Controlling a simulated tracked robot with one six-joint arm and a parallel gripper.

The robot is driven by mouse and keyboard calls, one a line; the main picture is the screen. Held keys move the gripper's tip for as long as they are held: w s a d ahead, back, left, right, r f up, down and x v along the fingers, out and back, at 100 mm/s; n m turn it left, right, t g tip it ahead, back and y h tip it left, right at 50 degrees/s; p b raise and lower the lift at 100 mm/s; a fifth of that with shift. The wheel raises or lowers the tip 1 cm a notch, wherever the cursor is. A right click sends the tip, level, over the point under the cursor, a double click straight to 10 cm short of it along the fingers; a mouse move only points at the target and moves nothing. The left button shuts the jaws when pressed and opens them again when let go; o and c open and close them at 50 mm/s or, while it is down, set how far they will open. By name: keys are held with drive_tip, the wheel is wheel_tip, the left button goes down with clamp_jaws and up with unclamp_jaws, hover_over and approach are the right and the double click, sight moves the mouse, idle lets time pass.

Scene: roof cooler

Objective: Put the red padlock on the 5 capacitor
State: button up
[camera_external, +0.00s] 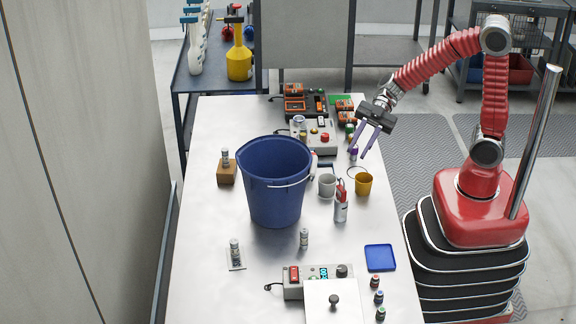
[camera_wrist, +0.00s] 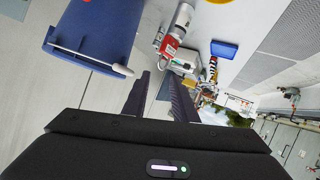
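My gripper (camera_external: 367,149) is open and empty, above the far right part of the metal table; its dark fingers (camera_wrist: 158,92) stand apart in the wrist view. A red object (camera_external: 341,189) tops a silver cylinder (camera_external: 341,212) right of the bucket; I cannot tell if it is the padlock. It also shows in the wrist view (camera_wrist: 170,46), beyond my fingers. Small silver capacitor-like cylinders stand by the bucket (camera_external: 304,239), at the left front on a plate (camera_external: 235,248) and on a brown block (camera_external: 225,157). Their numbers are too small to read.
A large blue bucket (camera_external: 273,195) stands mid-table. A grey cup (camera_external: 327,187) and yellow cup (camera_external: 364,184) stand right of it. Electrical boxes (camera_external: 313,138) fill the back. A control box (camera_external: 317,281) and blue tray (camera_external: 380,257) are at the front. The left front is mostly clear.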

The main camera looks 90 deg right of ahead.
drive_tip(key=shift+v, duration=1.2)
drive_tip(key=w+d+r+m+t+h, duration=0.3)
drive_tip(key=w+d+r+t+h, duration=0.2)
drive_tip(key=w+r+h, duration=0.15)
drive_tip(key=s+d+r+m+h, duration=0.3)
drive_tip(key=d+m+h, duration=0.3)
drive_tip(key=d, duration=0.1)
drive_tip(key=s+a+f+m+g, duration=0.2)
drive_tip(key=s+a+f+g, duration=0.1)
drive_tip(key=s, duration=0.7)
drive_tip(key=s+a+f+m+g+y, duration=0.1)
drive_tip(key=s+a+f+m+g, duration=0.2)
drive_tip(key=s+a, duration=0.3)
drive_tip(key=s+f+g, duration=0.1)
drive_tip(key=s, duration=0.3)
drive_tip(key=shift+s+f, duration=0.15)
drive_tip(key=shift+f, duration=0.2)
drive_tip(key=shift+y, duration=0.25)
